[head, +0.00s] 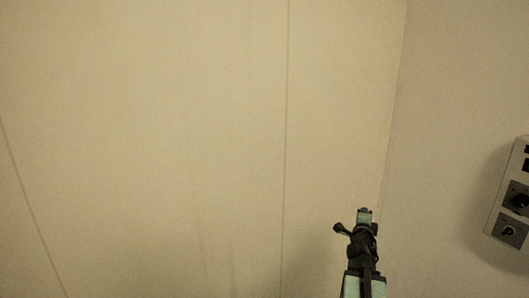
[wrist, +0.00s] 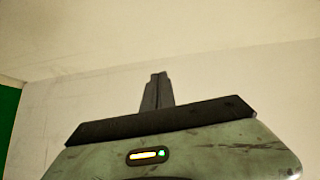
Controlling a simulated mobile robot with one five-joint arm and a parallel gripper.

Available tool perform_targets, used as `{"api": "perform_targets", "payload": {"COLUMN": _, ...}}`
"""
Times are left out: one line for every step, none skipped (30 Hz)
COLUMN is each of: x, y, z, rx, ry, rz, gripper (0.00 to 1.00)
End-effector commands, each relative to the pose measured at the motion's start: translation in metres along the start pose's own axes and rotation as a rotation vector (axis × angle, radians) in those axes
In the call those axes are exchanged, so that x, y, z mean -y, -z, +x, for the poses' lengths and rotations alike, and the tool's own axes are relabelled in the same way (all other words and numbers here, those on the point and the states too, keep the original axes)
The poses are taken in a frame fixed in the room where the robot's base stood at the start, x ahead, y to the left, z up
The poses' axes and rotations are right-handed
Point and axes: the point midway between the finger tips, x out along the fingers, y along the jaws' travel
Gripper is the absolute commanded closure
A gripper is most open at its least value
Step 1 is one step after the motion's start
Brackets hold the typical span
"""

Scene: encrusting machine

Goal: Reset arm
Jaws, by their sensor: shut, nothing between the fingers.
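My gripper (head: 364,214) shows at the lower right of the head view, at the end of my raised arm. It also shows in the wrist view (wrist: 157,77), where the two dark fingers are together and point up. The gripper is shut and holds nothing. It is not seen touching anything. No other object of the task is in view.
A panelled cream surface (head: 150,120) with thin seams fills most of the head view. A grey control panel (head: 511,200) with dark knobs is at the right edge. A green patch (wrist: 9,115) shows at the left of the wrist view.

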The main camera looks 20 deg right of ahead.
Motion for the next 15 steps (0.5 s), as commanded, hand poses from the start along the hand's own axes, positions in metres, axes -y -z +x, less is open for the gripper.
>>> {"api": "perform_targets", "payload": {"x": -0.005, "y": -0.05, "z": -0.005, "rx": 0.053, "ry": -0.025, "rz": -0.011, "gripper": 1.0}}
{"api": "perform_targets", "payload": {"x": -0.009, "y": -0.076, "z": -0.009, "rx": 0.079, "ry": -0.044, "rz": -0.024, "gripper": 1.0}}
{"api": "perform_targets", "payload": {"x": -0.015, "y": -0.11, "z": -0.015, "rx": 0.113, "ry": -0.073, "rz": -0.046, "gripper": 1.0}}
{"api": "perform_targets", "payload": {"x": -0.02, "y": -0.135, "z": -0.022, "rx": 0.139, "ry": -0.097, "rz": -0.069, "gripper": 1.0}}
{"api": "perform_targets", "payload": {"x": -0.026, "y": -0.161, "z": -0.029, "rx": 0.165, "ry": -0.123, "rz": -0.094, "gripper": 1.0}}
{"api": "perform_targets", "payload": {"x": -0.036, "y": -0.193, "z": -0.041, "rx": 0.201, "ry": -0.159, "rz": -0.137, "gripper": 1.0}}
{"api": "perform_targets", "payload": {"x": -0.043, "y": -0.216, "z": -0.051, "rx": 0.229, "ry": -0.188, "rz": -0.173, "gripper": 1.0}}
{"api": "perform_targets", "payload": {"x": -0.051, "y": -0.239, "z": -0.062, "rx": 0.259, "ry": -0.218, "rz": -0.215, "gripper": 1.0}}
{"api": "perform_targets", "payload": {"x": -0.064, "y": -0.268, "z": -0.078, "rx": 0.3, "ry": -0.26, "rz": -0.276, "gripper": 1.0}}
{"api": "perform_targets", "payload": {"x": -0.073, "y": -0.289, "z": -0.092, "rx": 0.333, "ry": -0.293, "rz": -0.326, "gripper": 1.0}}
{"api": "perform_targets", "payload": {"x": -0.083, "y": -0.308, "z": -0.107, "rx": 0.369, "ry": -0.327, "rz": -0.382, "gripper": 1.0}}
{"api": "perform_targets", "payload": {"x": -0.097, "y": -0.333, "z": -0.128, "rx": 0.422, "ry": -0.372, "rz": -0.463, "gripper": 1.0}}
{"api": "perform_targets", "payload": {"x": -0.108, "y": -0.35, "z": -0.145, "rx": 0.465, "ry": -0.406, "rz": -0.531, "gripper": 1.0}}
{"api": "perform_targets", "payload": {"x": -0.12, "y": -0.365, "z": -0.164, "rx": 0.512, "ry": -0.441, "rz": -0.604, "gripper": 1.0}}
{"api": "perform_targets", "payload": {"x": -0.136, "y": -0.383, "z": -0.19, "rx": 0.583, "ry": -0.488, "rz": -0.708, "gripper": 1.0}}
